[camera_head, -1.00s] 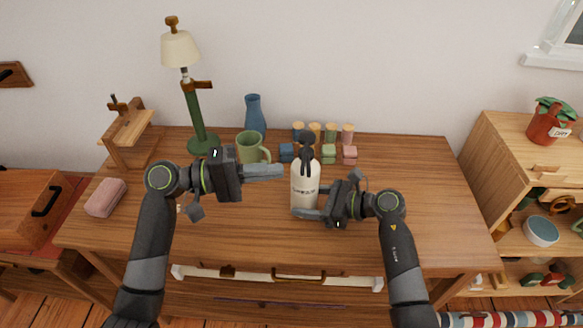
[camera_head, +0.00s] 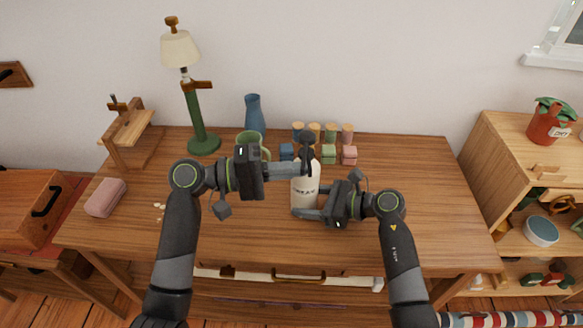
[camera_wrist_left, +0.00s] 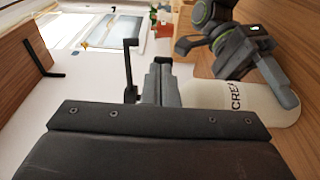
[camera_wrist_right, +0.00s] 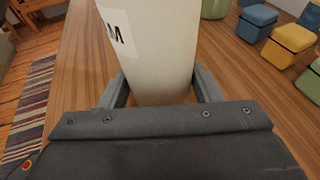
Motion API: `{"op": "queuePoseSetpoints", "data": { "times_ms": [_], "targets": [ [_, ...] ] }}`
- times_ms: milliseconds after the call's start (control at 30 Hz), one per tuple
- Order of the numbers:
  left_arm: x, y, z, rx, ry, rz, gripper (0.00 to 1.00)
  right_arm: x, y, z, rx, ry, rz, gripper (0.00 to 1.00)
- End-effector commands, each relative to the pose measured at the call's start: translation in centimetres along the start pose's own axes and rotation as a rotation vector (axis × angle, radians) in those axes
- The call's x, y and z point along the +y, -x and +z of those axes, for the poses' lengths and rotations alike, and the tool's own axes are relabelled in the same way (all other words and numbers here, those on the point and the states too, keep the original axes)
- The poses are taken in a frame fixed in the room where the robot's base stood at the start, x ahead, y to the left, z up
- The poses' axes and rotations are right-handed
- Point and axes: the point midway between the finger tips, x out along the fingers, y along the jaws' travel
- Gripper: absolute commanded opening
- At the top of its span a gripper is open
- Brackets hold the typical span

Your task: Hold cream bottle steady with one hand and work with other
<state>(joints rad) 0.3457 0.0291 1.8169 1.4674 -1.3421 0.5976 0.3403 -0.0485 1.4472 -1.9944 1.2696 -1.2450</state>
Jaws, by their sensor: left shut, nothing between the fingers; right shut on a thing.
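The white cream bottle (camera_head: 305,192) stands upright on the desk; it has a dark pump top (camera_head: 308,144). My right gripper (camera_head: 307,213) is shut on the lower part of the bottle. In the right wrist view the bottle (camera_wrist_right: 155,45) sits between both fingers. My left gripper (camera_head: 300,171) is shut and empty, its fingertips level with the bottle's upper part, near the neck. In the left wrist view the bottle (camera_wrist_left: 235,98) is right of the closed fingers (camera_wrist_left: 161,80), and a dark pump part (camera_wrist_left: 130,68) shows to their left. I cannot tell whether they touch it.
Behind the bottle are a green mug (camera_head: 247,138), a blue vase (camera_head: 254,115) and several corked jars (camera_head: 330,131) with coloured blocks. A green lamp (camera_head: 196,120) and a pink item (camera_head: 106,197) are at left. The desk's right side (camera_head: 430,190) is clear.

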Motion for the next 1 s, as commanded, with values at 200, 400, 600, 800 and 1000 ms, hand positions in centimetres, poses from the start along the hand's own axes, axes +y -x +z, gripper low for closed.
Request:
{"op": "queuePoseSetpoints", "data": {
  "times_ms": [200,400,600,800,1000],
  "targets": [
    [0.0,-0.1,0.0,0.007,0.001,0.000,0.00,0.0,0.0,0.0,0.001,0.000,0.000,0.45],
    [-0.1,-0.2,0.1,0.022,0.002,0.000,0.00,0.0,0.0,0.0,0.001,0.000,0.000,0.45],
    [-0.1,-0.5,0.4,0.074,0.001,0.001,0.00,0.0,0.0,-0.1,0.001,0.000,0.000,0.45],
    [0.0,-1.1,0.7,0.135,0.001,0.003,0.00,0.0,0.0,-0.1,0.001,-0.001,0.000,0.45],
    [0.0,-2.1,1.0,0.134,0.002,0.002,0.00,0.0,0.0,0.0,0.001,-0.001,0.000,0.45]
  ]
}}
